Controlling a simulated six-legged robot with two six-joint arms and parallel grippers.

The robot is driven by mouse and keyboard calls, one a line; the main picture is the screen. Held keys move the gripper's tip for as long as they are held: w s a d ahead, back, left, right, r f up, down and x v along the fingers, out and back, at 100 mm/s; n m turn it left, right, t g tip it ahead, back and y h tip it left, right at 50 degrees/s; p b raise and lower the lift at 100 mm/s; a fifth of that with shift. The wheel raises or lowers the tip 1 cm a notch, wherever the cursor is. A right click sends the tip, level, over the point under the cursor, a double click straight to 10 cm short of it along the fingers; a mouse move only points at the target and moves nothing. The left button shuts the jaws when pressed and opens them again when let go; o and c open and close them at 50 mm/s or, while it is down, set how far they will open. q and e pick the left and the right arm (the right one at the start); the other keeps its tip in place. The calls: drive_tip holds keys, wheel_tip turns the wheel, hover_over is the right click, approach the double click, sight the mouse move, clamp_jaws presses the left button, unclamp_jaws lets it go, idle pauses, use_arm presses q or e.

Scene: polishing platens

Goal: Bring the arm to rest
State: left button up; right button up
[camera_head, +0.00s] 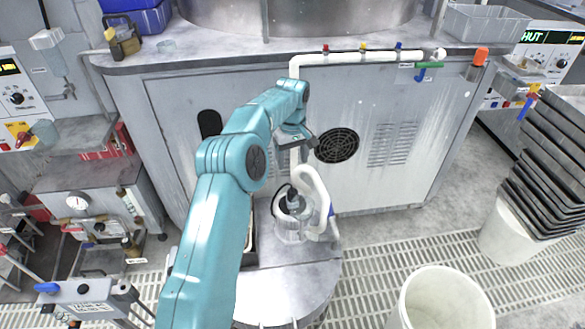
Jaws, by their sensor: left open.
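My left arm is teal and rises from the bottom of the head view, bending at an elbow left of centre. Its gripper (300,141) is at the far end, in front of the grey machine cabinet (420,160), and seen from above. The jaws are small in the picture; they are open, and I see nothing held between them. The fingertips are partly hidden by the wrist. My right arm and gripper are not in view.
A white pipe (370,57) with coloured valves runs along the cabinet's top. A white bin (440,300) stands at lower right. Stacked dark trays (550,165) stand at the right edge. A cart (90,300) is at lower left. Grating floor (370,265) shows between.

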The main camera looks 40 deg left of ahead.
use_arm(q)
drive_tip(key=shift+r, duration=0.55)
drive_tip(key=shift+s, duration=0.1)
